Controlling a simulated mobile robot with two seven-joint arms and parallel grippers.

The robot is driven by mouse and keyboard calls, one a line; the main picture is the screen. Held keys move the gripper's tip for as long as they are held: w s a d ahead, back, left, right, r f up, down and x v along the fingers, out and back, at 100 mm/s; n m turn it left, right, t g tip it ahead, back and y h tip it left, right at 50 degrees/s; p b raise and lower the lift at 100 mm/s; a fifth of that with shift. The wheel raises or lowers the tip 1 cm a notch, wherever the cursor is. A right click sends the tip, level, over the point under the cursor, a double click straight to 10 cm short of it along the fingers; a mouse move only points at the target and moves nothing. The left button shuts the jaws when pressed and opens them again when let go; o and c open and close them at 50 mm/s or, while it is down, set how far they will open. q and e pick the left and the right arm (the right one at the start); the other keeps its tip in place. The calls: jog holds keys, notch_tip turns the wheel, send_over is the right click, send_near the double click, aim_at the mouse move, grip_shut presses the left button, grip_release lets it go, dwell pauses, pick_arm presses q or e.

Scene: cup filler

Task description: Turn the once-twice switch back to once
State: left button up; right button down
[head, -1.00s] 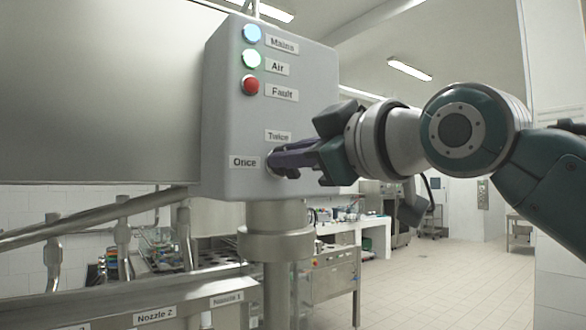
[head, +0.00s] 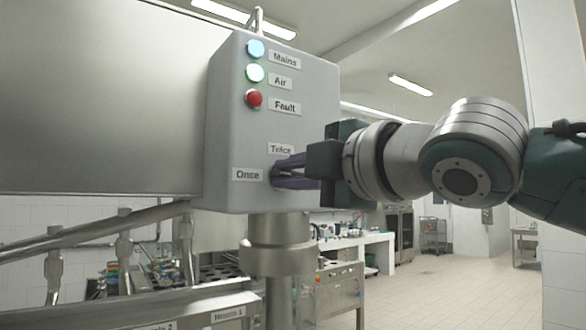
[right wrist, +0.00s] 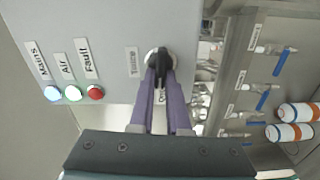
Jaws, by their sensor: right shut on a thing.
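The once-twice switch has a black handle (right wrist: 158,62) on a round pale base in the right wrist view. It sits on the grey control box (head: 228,120). The "Twice" label (head: 281,150) is above the switch and the "Once" label (head: 248,175) is to its left. My right gripper (head: 278,177) reaches in from the right, its purple fingers shut on the handle. The fingers are now one above the other, and they hide most of the switch in the head view. In the right wrist view the handle lies toward the partly hidden "Once" label; its exact angle is hard to judge.
A post (head: 277,258) holds the box. Nozzle pipes (head: 125,245) stand lower left. The floor (head: 430,290) at right is open.

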jog(key=shift+n, duration=0.5)
jog(key=c, duration=0.9)
grip_release()
jog(key=b+v, duration=0.5)
jog(key=v, duration=0.5)
